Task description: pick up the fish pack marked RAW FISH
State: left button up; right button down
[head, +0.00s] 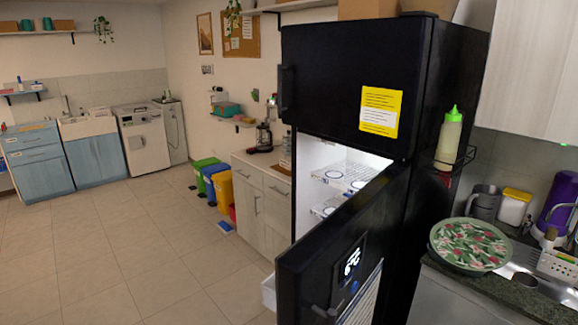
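I cannot make out a fish pack marked RAW FISH in the head view. A tall black fridge (345,75) stands right of centre. Its lower door (330,245) is swung open toward me and hides much of the interior. Lit white shelves (345,174) with round dark-ringed marks show in the gap; I see no pack on the visible part. Neither of my grippers is in view.
At right, a counter (480,290) holds a patterned round lid or dish (469,245), a metal jug (484,203) and a purple container (556,205). Colored bins (221,187) stand beyond the fridge at left. The tiled floor (120,255) at left is clear.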

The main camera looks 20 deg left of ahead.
aim_at(285, 161)
jog(key=j, duration=1.45)
jog(key=i+j, duration=0.3)
jog(key=j, duration=0.2)
jog(key=i+j, duration=0.3)
jog(key=j, duration=0.15)
jog(key=i+j, duration=0.3)
jog(key=j, duration=0.2)
jog(key=i+j, duration=0.25)
jog(key=j, duration=0.25)
jog(key=i+j, duration=0.3)
jog(key=j, duration=0.2)
jog(key=i+j, duration=0.3)
jog(key=j, duration=0.15)
